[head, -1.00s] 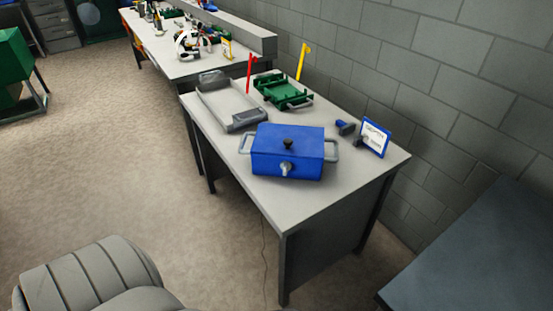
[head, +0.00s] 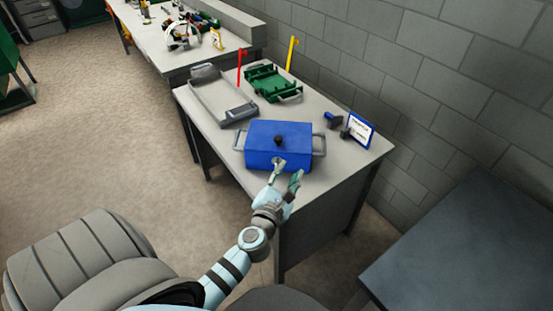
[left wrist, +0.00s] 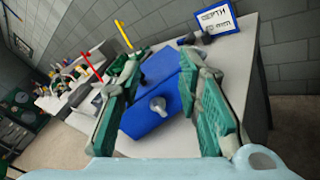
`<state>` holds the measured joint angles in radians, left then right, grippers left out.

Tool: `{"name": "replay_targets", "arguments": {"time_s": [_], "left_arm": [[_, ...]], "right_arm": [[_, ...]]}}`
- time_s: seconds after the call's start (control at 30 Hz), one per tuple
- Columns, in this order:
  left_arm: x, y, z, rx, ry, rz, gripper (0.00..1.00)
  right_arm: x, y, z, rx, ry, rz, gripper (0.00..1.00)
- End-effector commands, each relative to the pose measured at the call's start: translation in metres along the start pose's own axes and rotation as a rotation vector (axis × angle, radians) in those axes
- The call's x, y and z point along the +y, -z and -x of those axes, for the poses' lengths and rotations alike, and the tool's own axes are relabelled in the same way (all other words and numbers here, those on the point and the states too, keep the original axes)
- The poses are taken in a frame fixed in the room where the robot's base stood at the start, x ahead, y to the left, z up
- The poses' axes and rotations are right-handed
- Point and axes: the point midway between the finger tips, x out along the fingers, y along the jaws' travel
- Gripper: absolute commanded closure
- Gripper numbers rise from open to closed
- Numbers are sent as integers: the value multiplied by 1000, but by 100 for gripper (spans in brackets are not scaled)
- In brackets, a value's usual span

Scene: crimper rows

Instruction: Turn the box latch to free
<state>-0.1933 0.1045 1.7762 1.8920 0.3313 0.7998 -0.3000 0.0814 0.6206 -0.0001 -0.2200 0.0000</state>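The blue box (head: 262,138) stands on the near table, with a dark knob on its lid and grey handles at its sides. The box latch (left wrist: 158,104), a light grey knob, is on its front face in the left wrist view. My left gripper (head: 287,174) is open in front of the box's front face. In the left wrist view the latch and the blue box (left wrist: 150,118) show between its two green-padded fingers, apart from them. In the head view the gripper partly covers the latch. My right gripper is not in view.
On the table (head: 228,147) are a grey tray (head: 213,104), a green fixture (head: 270,84), red and yellow flags, a small blue tool (head: 333,120) and a blue-framed sign (head: 361,130). A block wall runs along the right. A dark table (head: 470,250) is at lower right.

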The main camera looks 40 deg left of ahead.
Motion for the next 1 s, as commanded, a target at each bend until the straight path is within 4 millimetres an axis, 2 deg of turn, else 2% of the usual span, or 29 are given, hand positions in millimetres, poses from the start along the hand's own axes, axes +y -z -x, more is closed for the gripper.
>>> {"name": "replay_targets", "arguments": {"time_s": [0.03, 0.1, 0.2, 0.27, 0.37, 0.7, 0.83, 1.0], "left_arm": [[11, 18, -6, 109, -53, 192, 68], [14, 48, -6, 258, -112, 428, 68], [9, 72, -5, 373, -149, 587, 68], [7, 79, -9, 396, -155, 614, 68], [7, 87, -25, 396, -156, 615, 68], [8, 128, -110, 395, -156, 612, 68], [8, 134, -128, 394, -154, 612, 68], [10, 135, -134, 395, -153, 612, 68]], "right_arm": [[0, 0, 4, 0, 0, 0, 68], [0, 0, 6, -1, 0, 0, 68], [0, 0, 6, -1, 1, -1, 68], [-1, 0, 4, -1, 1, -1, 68], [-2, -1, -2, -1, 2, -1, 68], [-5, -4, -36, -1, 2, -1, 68], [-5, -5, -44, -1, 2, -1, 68], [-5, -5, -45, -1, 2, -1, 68]]}}
